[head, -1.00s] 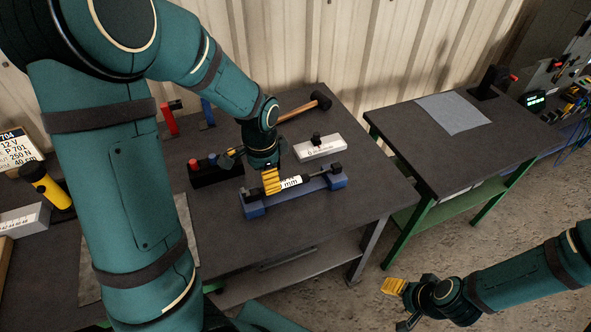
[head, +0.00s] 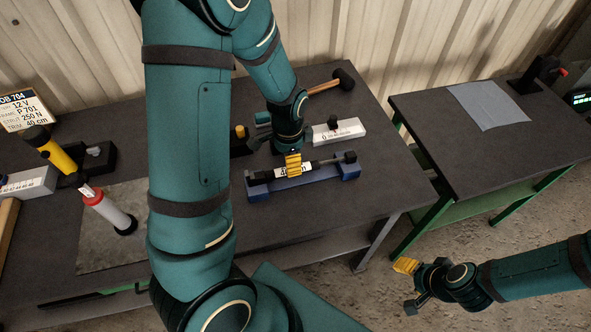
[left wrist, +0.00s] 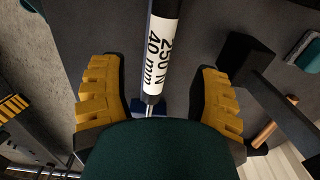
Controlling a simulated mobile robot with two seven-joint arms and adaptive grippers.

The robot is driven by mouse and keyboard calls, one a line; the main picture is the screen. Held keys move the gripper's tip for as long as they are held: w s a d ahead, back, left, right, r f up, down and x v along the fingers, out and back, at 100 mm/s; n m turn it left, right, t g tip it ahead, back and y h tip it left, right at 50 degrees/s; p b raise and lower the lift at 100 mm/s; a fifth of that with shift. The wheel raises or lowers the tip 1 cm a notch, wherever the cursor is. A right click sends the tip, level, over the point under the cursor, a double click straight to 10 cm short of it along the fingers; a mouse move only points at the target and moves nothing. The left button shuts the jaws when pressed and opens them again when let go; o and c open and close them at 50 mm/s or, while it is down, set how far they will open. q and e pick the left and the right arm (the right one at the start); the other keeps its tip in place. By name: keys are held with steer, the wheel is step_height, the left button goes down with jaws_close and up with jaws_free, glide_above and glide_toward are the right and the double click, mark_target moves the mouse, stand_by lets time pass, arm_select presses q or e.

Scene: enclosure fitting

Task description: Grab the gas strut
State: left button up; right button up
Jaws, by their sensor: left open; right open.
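The gas strut (head: 329,162) is a dark rod with a white label, lying along a blue cradle (head: 348,174) on the bench. In the left wrist view the strut (left wrist: 160,50) runs down the middle, its label reading 250 N, 40 mm. My left gripper (head: 293,165) is at the strut's label part, pointing down. In the left wrist view my left gripper (left wrist: 160,95) is open, one yellow finger on each side of the strut with gaps. My right gripper (head: 405,268) is open and empty, low at the right, away from the benches.
Behind the strut are a grey block (head: 347,129) with a black knob and a hammer (head: 326,87). At the left are a yellow-and-black torch (head: 56,155) and a red-and-white cylinder (head: 105,210). A second bench (head: 470,145) with a grey sheet stands right, across a gap.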

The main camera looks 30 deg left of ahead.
mark_target(303, 168)
arm_select(q)
steer(key=shift+w+d+f+b, duration=0.1)
steer(key=shift+f+b, duration=0.1)
steer(key=shift+f, duration=1.15)
steer(key=shift+w+d+f+b, duration=0.1)
steer(key=shift+f+b, duration=0.05)
steer(key=shift+f, duration=1.15)
steer(key=shift+s, duration=0.1)
jaws_close()
